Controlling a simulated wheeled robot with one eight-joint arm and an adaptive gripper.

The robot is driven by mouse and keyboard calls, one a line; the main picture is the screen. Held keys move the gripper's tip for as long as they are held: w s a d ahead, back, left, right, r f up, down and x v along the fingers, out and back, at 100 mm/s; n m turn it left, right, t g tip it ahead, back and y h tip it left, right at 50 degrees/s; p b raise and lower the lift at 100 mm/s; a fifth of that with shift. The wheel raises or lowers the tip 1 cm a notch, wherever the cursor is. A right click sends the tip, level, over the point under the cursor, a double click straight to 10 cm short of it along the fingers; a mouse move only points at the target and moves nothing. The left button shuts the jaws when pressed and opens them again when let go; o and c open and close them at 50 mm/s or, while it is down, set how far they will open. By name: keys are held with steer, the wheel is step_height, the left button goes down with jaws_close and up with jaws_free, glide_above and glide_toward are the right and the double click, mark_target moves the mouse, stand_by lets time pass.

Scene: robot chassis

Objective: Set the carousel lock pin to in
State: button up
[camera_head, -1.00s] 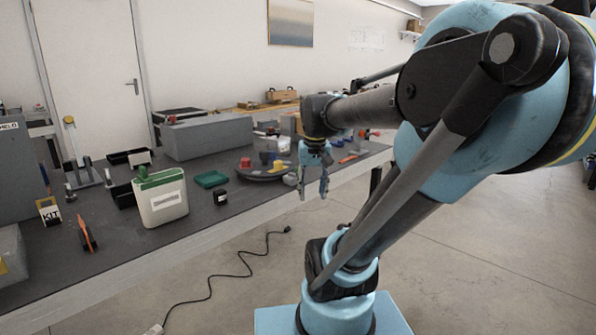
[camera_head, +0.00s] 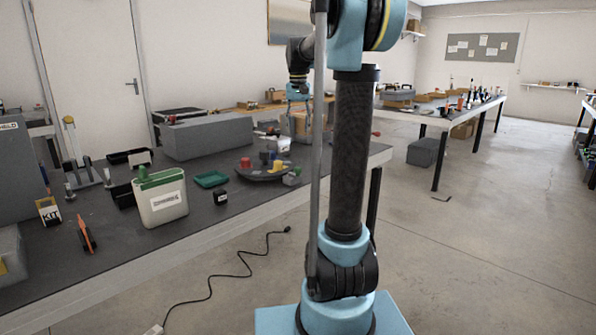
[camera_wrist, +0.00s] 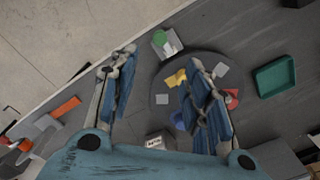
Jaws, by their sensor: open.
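The carousel is a dark round disc (camera_head: 258,178) near the table's front edge, left of my arm column in the head view. It carries red, yellow, blue and grey pieces. In the wrist view the disc (camera_wrist: 166,119) lies below my gripper (camera_wrist: 161,64), whose two blue-padded fingers stand apart with nothing between them; the right finger covers part of the disc. A small grey block with a green round top (camera_wrist: 166,42) sits beside the disc's rim. I cannot tell which part is the lock pin. In the head view my gripper (camera_head: 299,104) is raised above the table behind the carousel.
A green tray (camera_head: 210,179), a white canister (camera_head: 161,199) and a long grey box (camera_head: 207,137) stand left of the carousel. An orange-handled tool (camera_wrist: 66,108) lies left of my fingers in the wrist view. A cable (camera_head: 236,275) lies on the floor.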

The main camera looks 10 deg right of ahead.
mark_target(298, 168)
steer(key=f, duration=1.7)
steer(key=shift+w+f, duration=0.15)
steer(key=shift+w, duration=0.05)
